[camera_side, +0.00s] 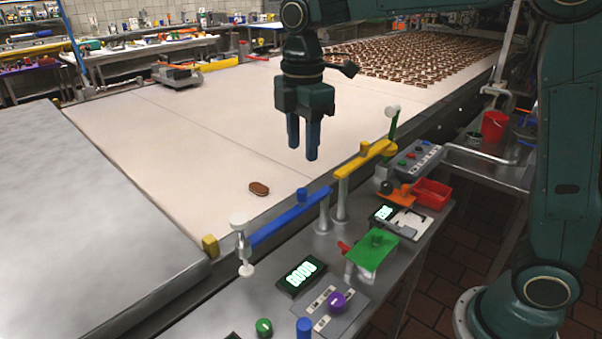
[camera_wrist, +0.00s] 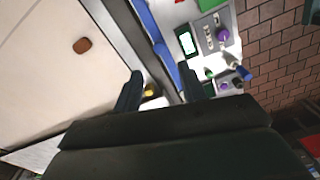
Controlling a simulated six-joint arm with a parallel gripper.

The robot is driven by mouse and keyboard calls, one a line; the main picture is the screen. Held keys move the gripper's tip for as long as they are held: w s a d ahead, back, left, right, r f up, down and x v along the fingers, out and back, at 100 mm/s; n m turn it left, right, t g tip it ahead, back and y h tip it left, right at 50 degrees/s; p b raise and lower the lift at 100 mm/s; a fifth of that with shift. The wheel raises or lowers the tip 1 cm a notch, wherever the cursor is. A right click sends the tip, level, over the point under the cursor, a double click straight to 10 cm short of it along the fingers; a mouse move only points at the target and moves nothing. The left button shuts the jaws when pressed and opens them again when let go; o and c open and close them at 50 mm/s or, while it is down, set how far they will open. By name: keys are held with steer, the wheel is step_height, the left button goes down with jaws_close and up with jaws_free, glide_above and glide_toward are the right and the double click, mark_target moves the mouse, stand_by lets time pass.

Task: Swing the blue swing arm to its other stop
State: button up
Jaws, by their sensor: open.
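The blue swing arm (camera_side: 282,220) is a flat bar along the near edge of the belt. A short blue peg (camera_side: 302,194) stands on it, near its right end at a grey post (camera_side: 323,217). A white and metal nozzle (camera_side: 240,248) hangs at its left end. My gripper (camera_side: 302,153) points down, open and empty, in the air above the belt, clear of the swing arm. In the wrist view, my gripper (camera_wrist: 161,72) shows two spread fingers, with a blue bar, likely the swing arm (camera_wrist: 147,20), running between and beyond them.
A yellow arm (camera_side: 362,160) with its own post stands to the right. A yellow block (camera_side: 210,246) sits at the belt's edge. A brown sandwich biscuit (camera_side: 259,188) lies on the belt. The bench holds a green plate (camera_side: 375,250), a red tray (camera_side: 432,193) and a purple knob (camera_side: 337,301).

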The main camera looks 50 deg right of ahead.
steer(key=shift+r, duration=2.2)
steer(key=shift+s, duration=0.15)
steer(key=s+d+f+m+t, duration=0.2)
steer(key=s+m, duration=0.3)
steer(key=s, duration=0.2)
steer(key=s+d+f+m+t, duration=0.1)
steer(key=s+d+f+m, duration=0.1)
steer(key=s+m, duration=0.3)
steer(key=s+d+f+m+t, duration=0.1)
steer(key=s+m, duration=0.4)
steer(key=s, duration=0.5)
steer(key=shift+d+f+t, duration=0.4)
steer(key=shift+d+t, duration=0.4)
steer(key=shift+d, duration=0.2)
steer(key=shift+s, duration=0.1)
